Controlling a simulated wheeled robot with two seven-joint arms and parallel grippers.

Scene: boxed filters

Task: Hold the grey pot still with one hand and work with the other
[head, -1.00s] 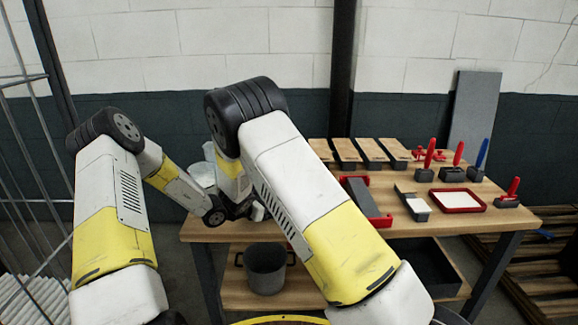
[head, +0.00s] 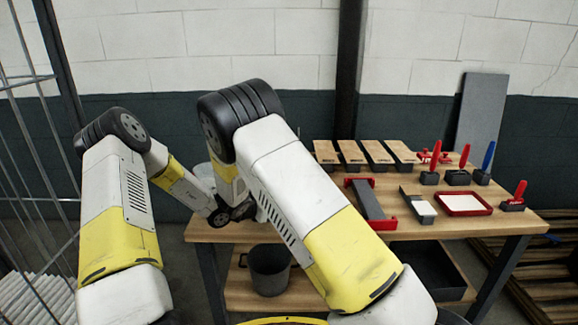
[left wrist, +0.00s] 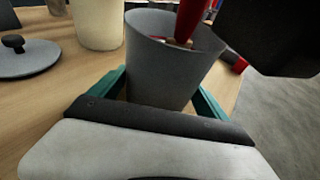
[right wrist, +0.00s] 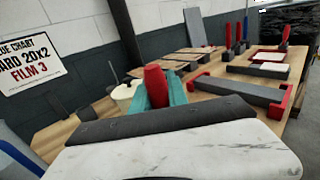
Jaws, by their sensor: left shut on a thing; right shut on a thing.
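A grey pot (left wrist: 165,65) stands on the wooden table in the left wrist view. My left gripper (left wrist: 160,92) is shut on it, with one green finger on each side. A red-handled tool (left wrist: 192,18) reaches into the pot's mouth, and its lower end is partly hidden by the rim. My right gripper (right wrist: 158,92) is shut on this tool's red handle (right wrist: 154,78) in the right wrist view. In the head view my right arm hides the pot and most of both grippers.
A cream container (left wrist: 98,24) and a grey lid with a black knob (left wrist: 28,62) stand near the pot. A red-ended grey holder (head: 370,203), a red tray (head: 464,212) and several upright handles occupy the table's right. Another dark pot (head: 269,272) sits on the lower shelf.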

